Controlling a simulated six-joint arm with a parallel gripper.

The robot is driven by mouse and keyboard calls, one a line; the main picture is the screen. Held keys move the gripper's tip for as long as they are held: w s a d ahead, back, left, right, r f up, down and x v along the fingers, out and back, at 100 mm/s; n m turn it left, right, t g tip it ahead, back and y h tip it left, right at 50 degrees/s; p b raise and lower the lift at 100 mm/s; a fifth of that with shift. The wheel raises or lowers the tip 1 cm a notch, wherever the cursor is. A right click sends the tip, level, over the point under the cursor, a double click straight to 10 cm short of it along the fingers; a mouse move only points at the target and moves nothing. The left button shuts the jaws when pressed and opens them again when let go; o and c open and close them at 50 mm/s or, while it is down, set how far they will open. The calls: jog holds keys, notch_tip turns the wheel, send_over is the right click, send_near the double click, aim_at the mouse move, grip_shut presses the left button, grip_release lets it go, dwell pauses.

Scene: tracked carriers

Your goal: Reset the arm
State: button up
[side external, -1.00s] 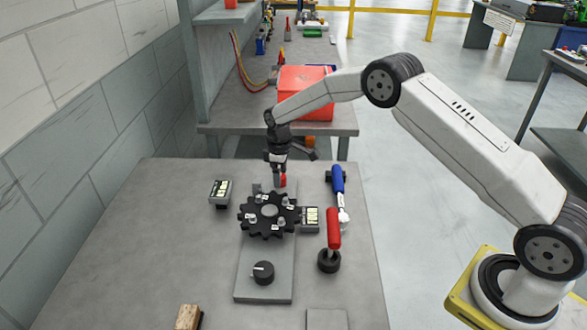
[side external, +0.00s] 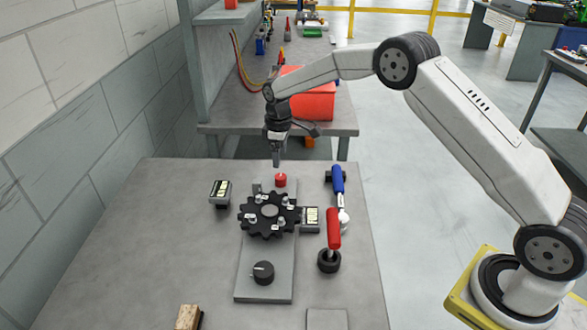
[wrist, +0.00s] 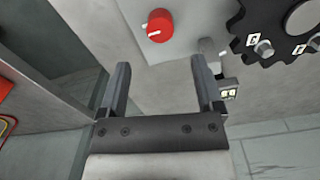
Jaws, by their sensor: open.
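My gripper (side external: 276,162) is above the back end of the grey base plate (side external: 250,270), just above and to the left of a red knob (side external: 281,180). In the wrist view my gripper (wrist: 158,80) shows two fingers spread apart with nothing between them. The red knob (wrist: 160,26) has a white mark and lies beyond the fingertips, apart from them. A black toothed wheel (side external: 268,216) with several small pegs and labels sits on the plate; part of it shows in the wrist view (wrist: 255,32).
A black knob (side external: 263,273) is on the plate's front end. Display boxes (side external: 220,191) (side external: 310,218) flank the wheel. A blue-handled tool (side external: 338,180) and a red-handled tool (side external: 334,228) stand at right. A wooden block (side external: 188,317) lies in front. A red bin (side external: 305,100) is behind.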

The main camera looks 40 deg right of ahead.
jog(key=shift+s+r, duration=0.1)
jog(key=shift+s+a+r, duration=0.1)
jog(key=shift+s+r, duration=0.2)
jog(key=shift+s, duration=0.1)
jog(key=s+r+m+t, duration=0.1)
jog(key=s+r+m, duration=0.1)
jog(key=s, duration=1.2)
jog(key=s+a+r+m+t, duration=0.1)
jog(key=s+m, duration=0.4)
jog(key=s, duration=1)
jog(key=shift+s+a+r+t, duration=0.3)
jog(key=shift+r, duration=0.05)
